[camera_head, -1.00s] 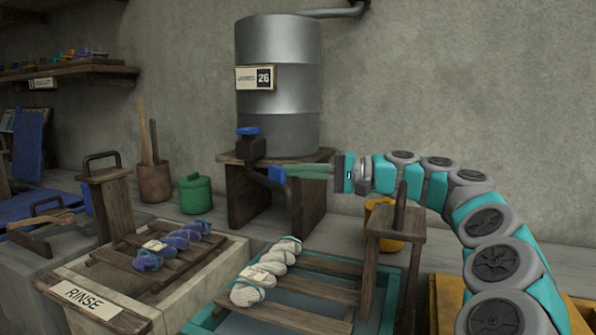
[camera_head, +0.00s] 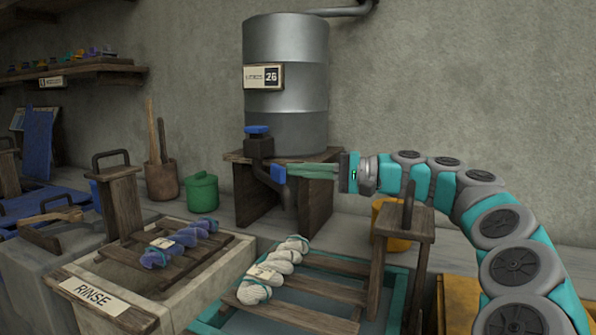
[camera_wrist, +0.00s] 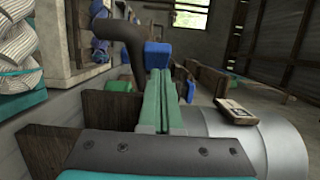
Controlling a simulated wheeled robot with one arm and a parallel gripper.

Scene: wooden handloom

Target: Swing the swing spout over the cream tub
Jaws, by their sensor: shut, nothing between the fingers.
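The swing spout (camera_head: 266,176) is a dark bent pipe below the blue-handled valve at the foot of the steel drum. A blue tab (camera_head: 278,173) sits near its outer end. My gripper (camera_head: 290,171) has long green fingers, shut and empty, with tips at the right side of the tab. The wrist view shows the closed fingers (camera_wrist: 158,75) against or just short of the blue tab (camera_wrist: 157,55), and the dark spout (camera_wrist: 125,35) behind. The cream tub (camera_head: 185,285), labelled RINSE, stands front left of the spout, under a slatted rack with a purple skein. The spout's end hangs right of this tub.
The steel drum (camera_head: 287,90) stands on a wooden stand (camera_head: 240,195). A teal tub (camera_head: 215,318) with a white skein on slats is right of the cream tub. A green pot (camera_head: 201,193) stands left of the stand.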

